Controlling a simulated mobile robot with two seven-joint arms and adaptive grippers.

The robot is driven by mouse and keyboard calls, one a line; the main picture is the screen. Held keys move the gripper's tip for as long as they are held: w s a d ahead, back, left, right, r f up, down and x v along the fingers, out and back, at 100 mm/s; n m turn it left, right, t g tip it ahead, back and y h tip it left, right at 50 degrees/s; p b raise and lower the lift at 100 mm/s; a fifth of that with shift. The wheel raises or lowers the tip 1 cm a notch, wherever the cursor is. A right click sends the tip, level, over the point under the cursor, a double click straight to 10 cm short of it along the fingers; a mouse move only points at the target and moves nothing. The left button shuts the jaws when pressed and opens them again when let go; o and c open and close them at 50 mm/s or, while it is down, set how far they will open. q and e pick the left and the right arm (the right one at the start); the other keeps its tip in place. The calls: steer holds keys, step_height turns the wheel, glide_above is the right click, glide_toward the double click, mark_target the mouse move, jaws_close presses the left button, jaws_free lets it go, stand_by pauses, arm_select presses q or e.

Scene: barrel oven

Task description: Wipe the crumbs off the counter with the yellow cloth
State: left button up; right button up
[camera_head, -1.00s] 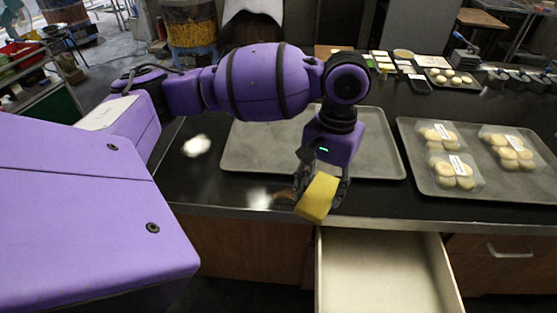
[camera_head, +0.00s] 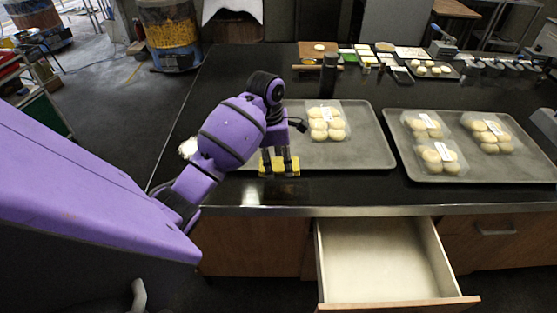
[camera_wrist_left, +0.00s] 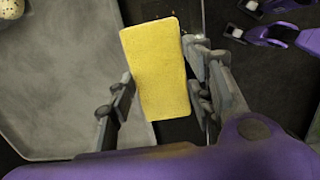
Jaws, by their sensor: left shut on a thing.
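My left gripper (camera_head: 279,161) is shut on the yellow cloth (camera_head: 281,169), which looks like a thick block. It points down at the front left part of the middle tray, by the counter's front edge. The left wrist view shows the cloth (camera_wrist_left: 157,68) between the two fingers of the gripper (camera_wrist_left: 163,95). I cannot tell whether the cloth touches the surface. A whitish patch (camera_head: 188,148) shows on the black counter (camera_head: 350,199) left of the tray, partly behind my arm; I cannot tell whether it is crumbs or glare.
The middle tray (camera_head: 372,151) holds a pack of buns (camera_head: 327,121). The right tray (camera_head: 408,165) holds several packs. An open, empty drawer (camera_head: 385,262) juts out below the counter.

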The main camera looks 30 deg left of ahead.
mark_target(294, 196)
arm_select(q)
steer(key=shift+f, duration=2.9)
steer(key=shift+f, duration=0.5)
steer(key=shift+s+d, duration=0.55)
steer(key=shift+s, duration=0.3)
steer(key=shift+s+d, duration=0.5)
steer(key=shift+s, duration=0.35)
steer(key=shift+w+d+f, duration=0.15)
steer(key=shift+w+d, duration=0.5)
steer(key=shift+d, duration=0.3)
steer(key=shift+w+a+f, duration=0.1)
steer(key=shift+w+a, duration=0.45)
steer(key=shift+w, duration=0.3)
steer(key=shift+w+a+f, duration=0.1)
steer(key=shift+w+a, duration=0.4)
steer(key=shift+w, duration=0.3)
steer(key=shift+w+d, duration=0.55)
steer(key=shift+d, duration=0.3)
steer(key=shift+s+d+f, duration=0.1)
steer(key=shift+s+d, duration=0.15)
steer(key=shift+d, duration=0.05)
steer(key=shift+s+d+f, duration=0.1)
steer(key=shift+s+d, duration=0.3)
steer(key=shift+s, duration=0.35)
steer(key=shift+s+d, duration=0.35)
steer(key=shift+s, duration=0.35)
